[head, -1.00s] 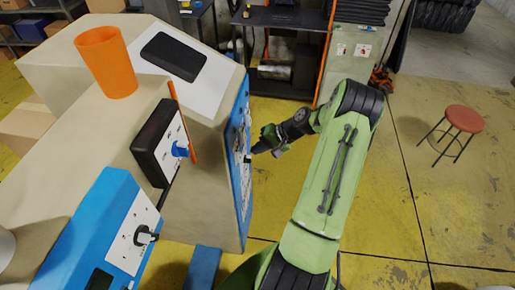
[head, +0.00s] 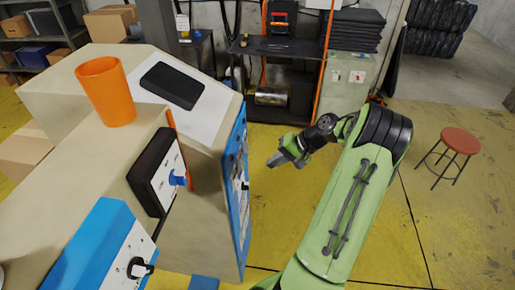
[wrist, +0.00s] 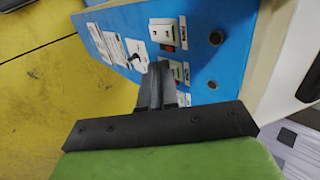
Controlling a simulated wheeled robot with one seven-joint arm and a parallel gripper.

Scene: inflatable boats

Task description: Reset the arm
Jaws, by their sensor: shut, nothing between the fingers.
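My green arm stands right of the console in the head view. My gripper (head: 273,161) hangs at its end, pointing left toward the blue panel (head: 236,185) on the console's side, with a clear gap between them. In the wrist view my gripper (wrist: 158,68) has its dark fingers together, with nothing held. Behind the fingers, the blue panel (wrist: 220,22) shows white sockets, switches and round black holes; the fingers hide part of it.
An orange cup (head: 106,92) and a black tablet (head: 173,85) are on the beige console (head: 75,150). A black box with a blue knob (head: 178,180) and a blue box (head: 90,250) are at the left. A red stool (head: 460,141) stands right. Yellow floor is open between.

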